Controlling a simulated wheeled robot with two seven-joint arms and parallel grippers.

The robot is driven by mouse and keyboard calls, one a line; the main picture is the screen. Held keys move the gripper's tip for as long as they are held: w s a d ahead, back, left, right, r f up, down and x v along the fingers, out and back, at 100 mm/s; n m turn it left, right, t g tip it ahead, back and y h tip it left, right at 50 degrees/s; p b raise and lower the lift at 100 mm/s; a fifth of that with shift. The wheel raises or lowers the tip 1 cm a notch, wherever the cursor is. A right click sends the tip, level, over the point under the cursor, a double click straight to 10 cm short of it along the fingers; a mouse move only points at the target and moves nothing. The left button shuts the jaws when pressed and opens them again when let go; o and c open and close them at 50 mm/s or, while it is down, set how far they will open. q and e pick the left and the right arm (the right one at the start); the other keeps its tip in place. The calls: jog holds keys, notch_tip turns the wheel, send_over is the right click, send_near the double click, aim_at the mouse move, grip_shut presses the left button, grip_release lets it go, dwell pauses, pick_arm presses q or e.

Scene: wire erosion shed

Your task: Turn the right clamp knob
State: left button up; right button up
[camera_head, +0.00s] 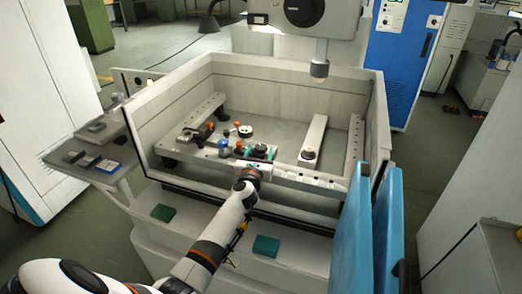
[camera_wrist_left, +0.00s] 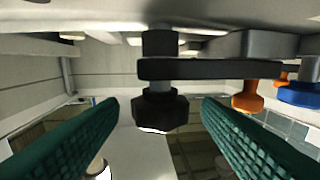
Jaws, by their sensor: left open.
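In the head view, a black clamp knob (camera_head: 260,148) sits at the right of a small clamp assembly on the front rail of the machine tank. In the left wrist view, the dark knob (camera_wrist_left: 160,110) is on a short stem at a black bar (camera_wrist_left: 215,69). My left gripper (camera_head: 252,170) is in front of the clamp assembly. In the wrist view its green ribbed fingers (camera_wrist_left: 160,125) are open, one on each side of the knob, with gaps visible. Contact is not visible. My right gripper is not in view.
An orange knob (camera_wrist_left: 247,97) and a blue knob (camera_wrist_left: 300,94) are close beside the dark knob. Tank walls (camera_head: 270,70) surround the work area. Blue panels (camera_head: 352,235) stand at the right front. A machine head (camera_head: 319,68) hangs above. The tank floor (camera_head: 280,128) has bare room.

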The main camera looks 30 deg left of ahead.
pick_arm(q)
jog(key=shift+x, duration=1.25)
jog(key=shift+c, duration=0.6)
